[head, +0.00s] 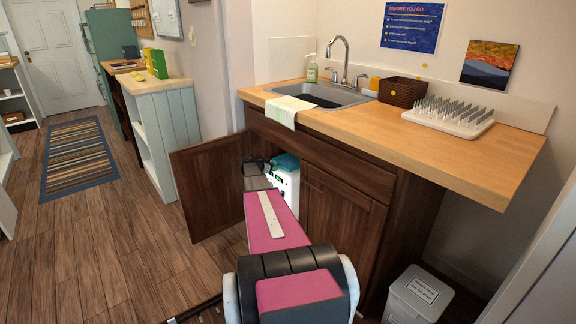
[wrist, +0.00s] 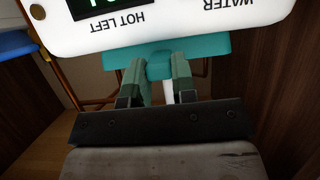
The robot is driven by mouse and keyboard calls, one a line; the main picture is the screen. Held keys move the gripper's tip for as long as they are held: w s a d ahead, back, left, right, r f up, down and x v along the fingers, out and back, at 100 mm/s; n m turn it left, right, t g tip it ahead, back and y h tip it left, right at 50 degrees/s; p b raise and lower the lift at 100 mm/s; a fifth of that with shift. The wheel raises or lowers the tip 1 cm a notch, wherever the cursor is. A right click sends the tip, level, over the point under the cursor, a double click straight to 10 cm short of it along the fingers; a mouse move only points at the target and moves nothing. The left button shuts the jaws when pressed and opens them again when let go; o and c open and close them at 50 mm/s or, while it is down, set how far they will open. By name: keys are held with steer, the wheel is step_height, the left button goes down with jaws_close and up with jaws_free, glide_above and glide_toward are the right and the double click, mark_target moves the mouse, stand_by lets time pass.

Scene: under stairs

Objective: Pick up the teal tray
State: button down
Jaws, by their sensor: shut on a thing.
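The teal tray (head: 286,161) shows at the top of a white unit inside the open cabinet under the sink. In the wrist view the teal tray (wrist: 213,47) lies along the edge of the white unit (wrist: 190,22), whose lettering appears upside down. My gripper (wrist: 165,68) is shut on a teal piece sticking out from the middle of the tray, one finger on each side. In the head view my gripper (head: 265,168) is at the unit, and my arm hides part of the cabinet. Much of the tray is hidden.
The open cabinet door (head: 212,190) stands left of my arm. The wooden counter (head: 455,145) overhangs above, with a towel (head: 290,108) over its edge. Copper pipe (wrist: 95,101) runs near the unit. A lidded white bin (head: 418,293) stands at right. The floor at left is clear.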

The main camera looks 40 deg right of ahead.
steer(key=shift+r, duration=0.15)
steer(key=a+f+v, duration=0.1)
steer(key=f+v, duration=0.2)
steer(key=v, duration=1.4)
steer(key=shift+a, duration=0.55)
stand_by(0.5)
steer(key=shift+s, duration=0.1)
stand_by(0.3)
steer(key=shift+a, duration=0.1)
stand_by(0.4)
